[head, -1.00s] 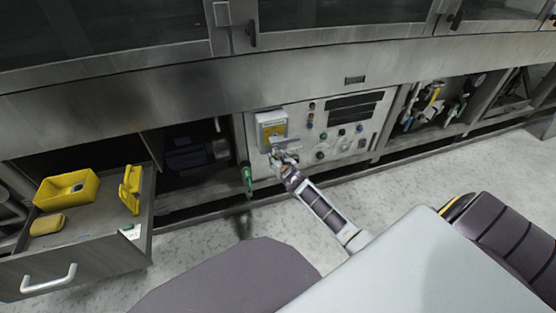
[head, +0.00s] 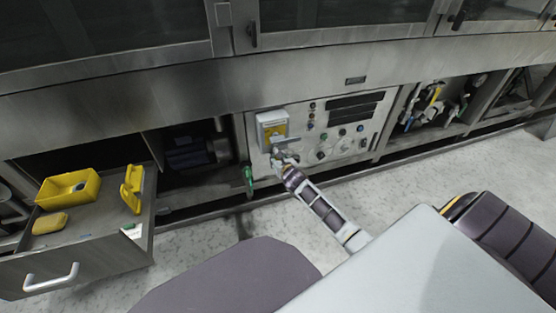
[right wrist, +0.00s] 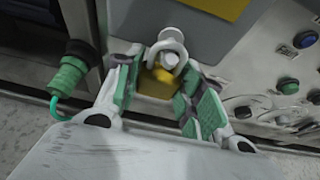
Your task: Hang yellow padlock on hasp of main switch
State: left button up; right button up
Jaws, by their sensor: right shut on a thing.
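The main switch is a grey box with a yellow plate (head: 272,130) on the control panel. My right gripper (head: 284,160) is just below it. In the right wrist view the right gripper (right wrist: 158,88) is shut on the yellow padlock (right wrist: 157,84), whose body sits between the green finger pads. A light metal loop (right wrist: 167,48) stands above the padlock body at the lower edge of the switch box (right wrist: 205,35), around or in front of a round metal piece. I cannot tell whether the shackle passes through the hasp. My left gripper is not in view.
A green-handled connector (head: 248,178) hangs left of the switch; it also shows in the right wrist view (right wrist: 68,75). Panel buttons (head: 322,137) are to the right. An open drawer (head: 110,258) with a yellow bin (head: 68,200) and other yellow items sticks out at left.

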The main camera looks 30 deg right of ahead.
jog(key=o, duration=1.1)
jog(key=shift+o, duration=0.2)
jog(key=shift+s, duration=0.1)
jog(key=v, duration=1.1)
jog(key=shift+s, duration=0.4)
jog(key=shift+a+r, duration=0.1)
jog(key=shift+r, duration=0.05)
